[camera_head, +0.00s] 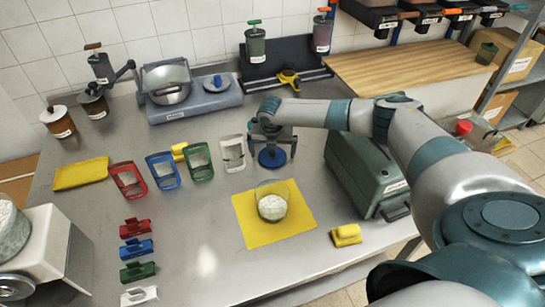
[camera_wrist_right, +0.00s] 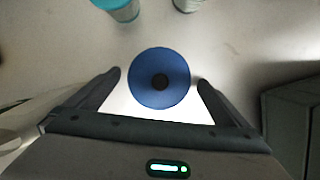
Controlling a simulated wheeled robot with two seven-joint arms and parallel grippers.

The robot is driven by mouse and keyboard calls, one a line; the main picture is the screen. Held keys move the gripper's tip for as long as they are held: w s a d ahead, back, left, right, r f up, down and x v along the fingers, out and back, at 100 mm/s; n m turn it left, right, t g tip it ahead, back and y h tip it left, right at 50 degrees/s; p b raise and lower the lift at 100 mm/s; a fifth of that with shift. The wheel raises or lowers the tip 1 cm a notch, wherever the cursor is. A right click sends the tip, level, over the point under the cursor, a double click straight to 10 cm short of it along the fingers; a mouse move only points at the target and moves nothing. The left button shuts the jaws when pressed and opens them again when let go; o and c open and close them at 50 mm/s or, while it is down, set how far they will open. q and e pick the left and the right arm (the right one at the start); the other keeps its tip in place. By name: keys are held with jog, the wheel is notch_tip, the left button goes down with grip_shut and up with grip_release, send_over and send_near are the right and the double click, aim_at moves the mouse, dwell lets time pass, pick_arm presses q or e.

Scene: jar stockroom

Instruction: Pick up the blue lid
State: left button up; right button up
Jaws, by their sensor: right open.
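The blue lid (camera_head: 272,159) is a round disc on the grey steel counter, right of the row of coloured frames. In the right wrist view the blue lid (camera_wrist_right: 145,92) shows whole, with a dark round knob at its centre. My right gripper (camera_head: 272,147) is directly above it, pointing down, and partly covers it in the head view. In the right wrist view my right gripper (camera_wrist_right: 160,77) is open, with one finger on each side of the lid and visible gaps. I cannot tell its exact height above the lid. My left gripper is not in view.
A green-grey case (camera_head: 365,173) stands close to the right. A white frame (camera_head: 233,153) stands close to the left. A glass bowl of white powder (camera_head: 271,205) sits on a yellow mat (camera_head: 300,228) in front. A grey scale-like device (camera_head: 200,100) is behind.

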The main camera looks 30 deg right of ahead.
aim_at(275, 153)
jog(key=c, duration=1)
jog(key=shift+c, duration=0.2)
jog(key=shift+r, duration=0.1)
jog(key=shift+r+b, duration=0.35)
jog(key=shift+r, duration=0.1)
jog(key=r, duration=0.1)
jog(key=r+b, duration=0.1)
jog(key=r, duration=0.1)
jog(key=shift+s+d+r, duration=0.1)
jog(key=shift+s+d, duration=0.1)
jog(key=shift+s, duration=0.15)
jog(key=s+d+r+b, duration=0.3)
jog(key=s+r, duration=0.3)
jog(key=s, duration=0.3)
jog(key=shift+s+d+r, duration=0.35)
jog(key=shift+d, duration=0.55)
